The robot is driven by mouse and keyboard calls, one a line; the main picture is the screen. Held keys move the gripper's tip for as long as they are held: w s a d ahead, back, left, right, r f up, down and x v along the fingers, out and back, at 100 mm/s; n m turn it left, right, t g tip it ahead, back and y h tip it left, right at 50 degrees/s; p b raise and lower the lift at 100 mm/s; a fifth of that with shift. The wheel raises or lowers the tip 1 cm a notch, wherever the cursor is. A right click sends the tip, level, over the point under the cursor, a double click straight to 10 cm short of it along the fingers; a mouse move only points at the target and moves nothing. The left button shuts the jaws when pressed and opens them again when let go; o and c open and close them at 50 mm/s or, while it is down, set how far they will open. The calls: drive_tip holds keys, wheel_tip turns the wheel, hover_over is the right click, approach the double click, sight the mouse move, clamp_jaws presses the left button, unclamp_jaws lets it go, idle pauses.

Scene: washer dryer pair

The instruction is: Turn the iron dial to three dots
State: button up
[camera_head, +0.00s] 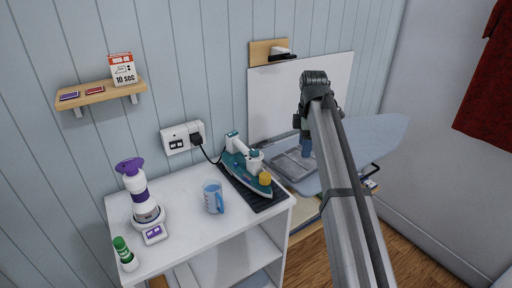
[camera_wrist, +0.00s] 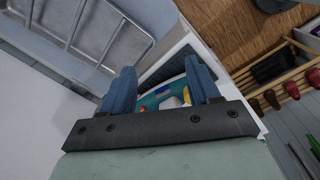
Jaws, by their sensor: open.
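A teal and white iron (camera_head: 240,166) lies on a dark ribbed mat (camera_head: 232,190) at the right end of the white cabinet top. A yellow round part (camera_head: 265,178), which looks like its dial, sits near the iron's front end. Its dots are too small to read. My gripper (camera_head: 305,146) is to the right of the iron, apart from it, over the ironing board side. In the wrist view my gripper (camera_wrist: 161,88) has its two blue fingers spread with nothing held. Part of the iron (camera_wrist: 166,97) shows beyond and between them, partly hidden by the fingers.
A blue measuring cup (camera_head: 213,197) stands close to the left of the iron. A black cord runs from the iron to the wall socket (camera_head: 178,138). The ironing board (camera_head: 372,140) with a metal rest (camera_head: 293,165) lies to the right.

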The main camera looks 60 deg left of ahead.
sight(255, 151)
drive_tip(key=s+a+r+n, duration=0.5)
drive_tip(key=s+a+r, duration=0.4)
drive_tip(key=s+r, duration=0.35)
drive_tip(key=f, duration=1.4)
drive_tip(key=shift+s+a+f, duration=0.1)
drive_tip(key=shift+a+f, duration=0.2)
drive_tip(key=c, duration=1)
drive_tip(key=shift+c, duration=0.2)
